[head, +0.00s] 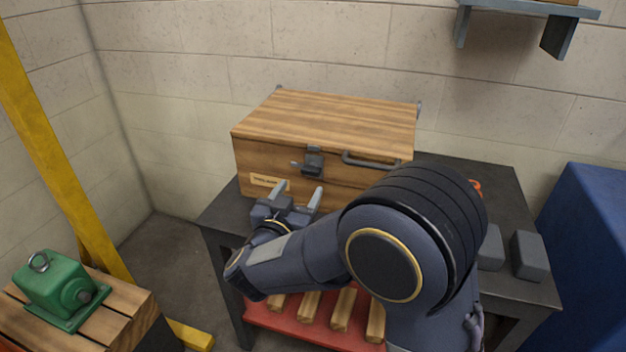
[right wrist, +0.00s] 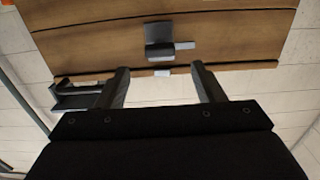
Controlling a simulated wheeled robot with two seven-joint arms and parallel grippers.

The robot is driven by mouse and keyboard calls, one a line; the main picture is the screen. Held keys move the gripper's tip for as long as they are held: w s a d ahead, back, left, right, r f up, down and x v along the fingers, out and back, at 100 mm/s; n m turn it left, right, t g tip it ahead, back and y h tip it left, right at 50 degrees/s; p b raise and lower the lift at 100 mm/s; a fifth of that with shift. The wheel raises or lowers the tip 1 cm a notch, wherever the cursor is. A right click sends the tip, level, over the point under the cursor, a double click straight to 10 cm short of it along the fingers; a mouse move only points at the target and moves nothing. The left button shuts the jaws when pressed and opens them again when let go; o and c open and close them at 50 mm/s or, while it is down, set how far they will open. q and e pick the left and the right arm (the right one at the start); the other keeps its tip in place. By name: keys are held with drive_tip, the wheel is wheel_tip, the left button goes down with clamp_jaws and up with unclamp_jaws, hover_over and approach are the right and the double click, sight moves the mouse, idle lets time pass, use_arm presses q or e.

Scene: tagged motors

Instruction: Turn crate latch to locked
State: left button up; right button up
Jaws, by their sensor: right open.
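A wooden crate (head: 325,125) with a closed lid stands on a dark table. Its grey latch (head: 313,163) sits at the middle of the front face, with a small lever pointing left in the head view. The latch also shows in the right wrist view (right wrist: 158,40), ahead of the fingers. My right gripper (head: 297,193) is open and empty, just below and in front of the latch, apart from it. It also shows in the right wrist view (right wrist: 160,82) with its fingers spread. My left gripper is out of view.
A grey handle (head: 370,160) is on the crate front, right of the latch. Grey blocks (head: 528,254) stand on the dark table (head: 505,190) at right. A green motor (head: 58,285) sits on a wooden pallet at left. A red shelf (head: 290,325) with wooden bars is below.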

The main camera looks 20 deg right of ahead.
sight(309, 174)
drive_tip(key=x, duration=0.6)
drive_tip(key=shift+w+d+b, duration=0.15)
drive_tip(key=shift+d+b, duration=0.05)
drive_tip(key=shift+b, duration=0.2)
drive_tip(key=c, duration=1)
